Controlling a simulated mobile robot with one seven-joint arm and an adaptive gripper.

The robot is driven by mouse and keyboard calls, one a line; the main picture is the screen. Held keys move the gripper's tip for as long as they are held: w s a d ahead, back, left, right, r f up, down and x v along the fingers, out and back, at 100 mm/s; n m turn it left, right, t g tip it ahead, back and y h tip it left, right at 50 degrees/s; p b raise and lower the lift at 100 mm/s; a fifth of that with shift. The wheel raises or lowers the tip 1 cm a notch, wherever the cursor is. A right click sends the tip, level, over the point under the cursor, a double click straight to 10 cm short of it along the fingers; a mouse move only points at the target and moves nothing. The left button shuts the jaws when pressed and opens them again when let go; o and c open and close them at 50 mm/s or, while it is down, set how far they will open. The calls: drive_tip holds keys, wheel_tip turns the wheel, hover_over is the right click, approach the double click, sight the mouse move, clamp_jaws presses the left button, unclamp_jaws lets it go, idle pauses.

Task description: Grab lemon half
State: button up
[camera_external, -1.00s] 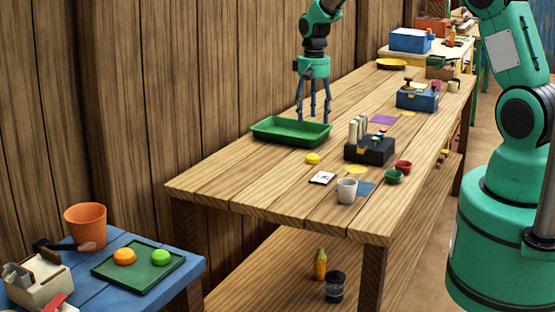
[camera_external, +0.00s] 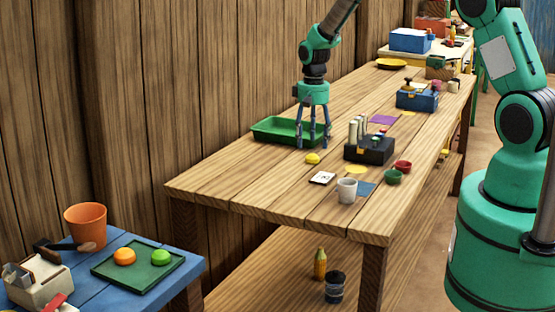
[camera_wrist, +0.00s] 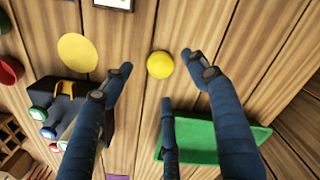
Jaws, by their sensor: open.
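The lemon half (camera_external: 312,158) is a small yellow dome on the wooden table, in front of the green tray. In the wrist view the lemon half (camera_wrist: 160,65) lies just beyond the spread fingertips, roughly between them. My gripper (camera_external: 313,143) points down with its fingers spread, just behind the lemon half. In the wrist view my gripper (camera_wrist: 160,85) shows three dark blue fingers, open and empty. No finger appears to touch the lemon half, and nothing covers it.
The green tray (camera_external: 262,134) stands behind my fingers. A black block with cylinders (camera_external: 370,153) stands to the right. A white card (camera_external: 322,178), a white cup (camera_external: 347,190) and a flat yellow disc (camera_wrist: 78,53) are nearby. The table's left front is bare.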

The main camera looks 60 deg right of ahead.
sight(313, 155)
drive_tip(key=shift+f, duration=0.15)
drive_tip(key=shift+d+f+b, duration=0.15)
drive_tip(key=shift+f+b, duration=0.4)
drive_tip(key=shift+f, duration=1.95)
drive_tip(key=c, duration=1.1)
